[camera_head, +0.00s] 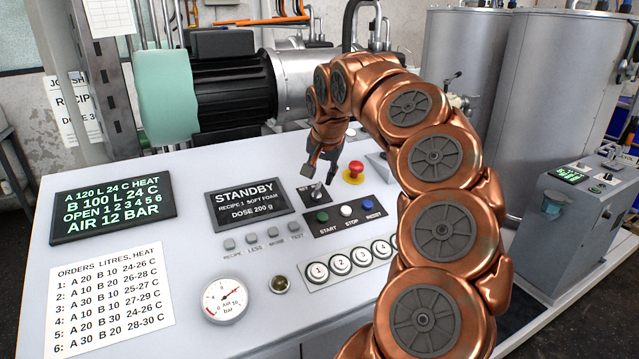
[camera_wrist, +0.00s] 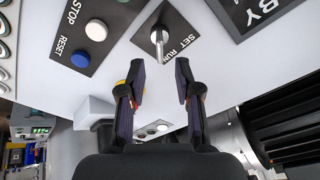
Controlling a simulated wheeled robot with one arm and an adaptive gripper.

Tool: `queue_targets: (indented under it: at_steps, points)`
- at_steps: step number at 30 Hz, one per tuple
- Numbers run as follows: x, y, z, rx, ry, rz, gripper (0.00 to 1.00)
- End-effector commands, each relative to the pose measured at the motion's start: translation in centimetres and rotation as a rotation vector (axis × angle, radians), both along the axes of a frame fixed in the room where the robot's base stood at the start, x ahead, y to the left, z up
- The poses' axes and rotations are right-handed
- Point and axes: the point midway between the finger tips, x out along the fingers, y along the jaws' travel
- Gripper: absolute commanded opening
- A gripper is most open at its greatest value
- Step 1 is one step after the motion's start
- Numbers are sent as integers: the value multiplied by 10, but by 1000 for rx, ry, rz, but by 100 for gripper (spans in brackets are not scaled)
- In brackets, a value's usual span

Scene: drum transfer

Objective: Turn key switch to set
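The key switch (camera_head: 317,191) is a small metal lever on a dark plate on the sloped control panel, just below my gripper (camera_head: 322,170) in the head view. In the wrist view the key switch (camera_wrist: 158,36) stands ahead of the fingertips, centred between them, with its lever running down the picture. The plate's SET RUN lettering (camera_wrist: 181,48) is beside it; which mark the lever points to is hard to tell. My gripper (camera_wrist: 159,78) is open and empty, its two dark fingers apart and not visibly touching the key switch.
A red emergency button (camera_head: 354,172) stands close right of the key switch. START, STOP and RESET buttons (camera_head: 346,212) lie below it. The display (camera_head: 249,207) reads STANDBY. A motor (camera_head: 235,92) sits behind the panel.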

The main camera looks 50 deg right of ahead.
Motion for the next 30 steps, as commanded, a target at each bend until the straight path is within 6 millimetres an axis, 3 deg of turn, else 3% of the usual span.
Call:
queue_targets:
  at_steps: [10,22,30]
  points:
    - [15,-10,-38,2,5,2,33]
    - [18,-12,-45,1,2,1,33]
    - [18,-11,-45,0,2,2,5]
